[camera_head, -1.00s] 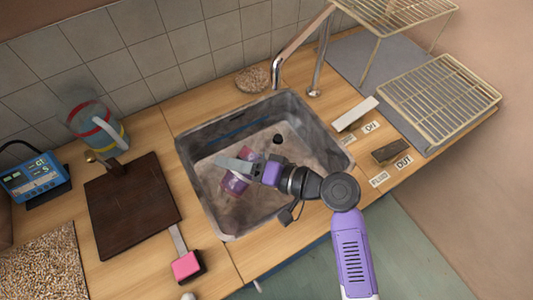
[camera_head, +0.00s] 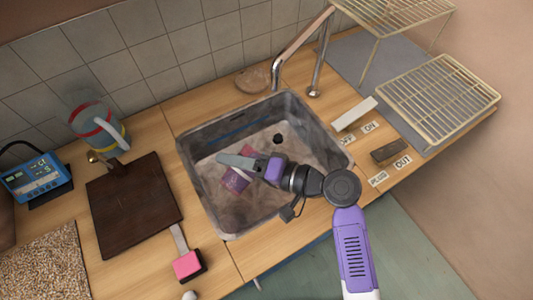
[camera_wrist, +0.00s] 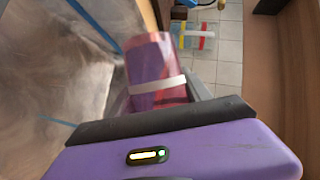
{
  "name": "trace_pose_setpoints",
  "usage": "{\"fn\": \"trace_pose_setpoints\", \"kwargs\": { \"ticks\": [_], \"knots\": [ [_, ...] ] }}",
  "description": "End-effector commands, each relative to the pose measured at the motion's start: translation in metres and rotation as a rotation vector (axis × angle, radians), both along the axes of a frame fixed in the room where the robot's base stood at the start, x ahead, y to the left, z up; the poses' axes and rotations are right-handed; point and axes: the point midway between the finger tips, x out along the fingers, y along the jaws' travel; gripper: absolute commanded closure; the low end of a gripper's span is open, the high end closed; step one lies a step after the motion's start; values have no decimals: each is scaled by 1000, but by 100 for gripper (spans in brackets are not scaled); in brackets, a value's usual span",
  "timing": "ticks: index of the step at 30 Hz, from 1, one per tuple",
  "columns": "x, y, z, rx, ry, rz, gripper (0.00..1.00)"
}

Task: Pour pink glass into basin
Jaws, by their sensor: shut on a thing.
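The pink glass (camera_head: 236,180), see-through and pink-purple, is held over the grey metal sink basin (camera_head: 318,138). My gripper (camera_head: 238,168) is shut on the glass, reaching in over the basin from the right. In the wrist view the glass (camera_wrist: 150,58) stands between my fingers, with a pale band across it. The glass looks tilted in the head view. I cannot tell whether anything is in it or flowing out. One finger is partly hidden behind the glass and the other finger.
A faucet (camera_head: 300,50) arches at the basin's back. A dark board (camera_head: 133,205), a pink-topped block (camera_head: 187,265) and a clear pitcher (camera_head: 97,122) stand to the left. A wire rack (camera_head: 440,100) and a dark block (camera_head: 391,151) are at the right.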

Motion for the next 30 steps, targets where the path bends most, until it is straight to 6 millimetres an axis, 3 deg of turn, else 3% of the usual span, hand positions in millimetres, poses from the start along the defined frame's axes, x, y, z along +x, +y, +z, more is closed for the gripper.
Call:
{"fn": "trace_pose_setpoints", "kwargs": {
  "ticks": [30],
  "knots": [
    [9, -6, 7, 68, 91, -1, 100]
  ]
}}
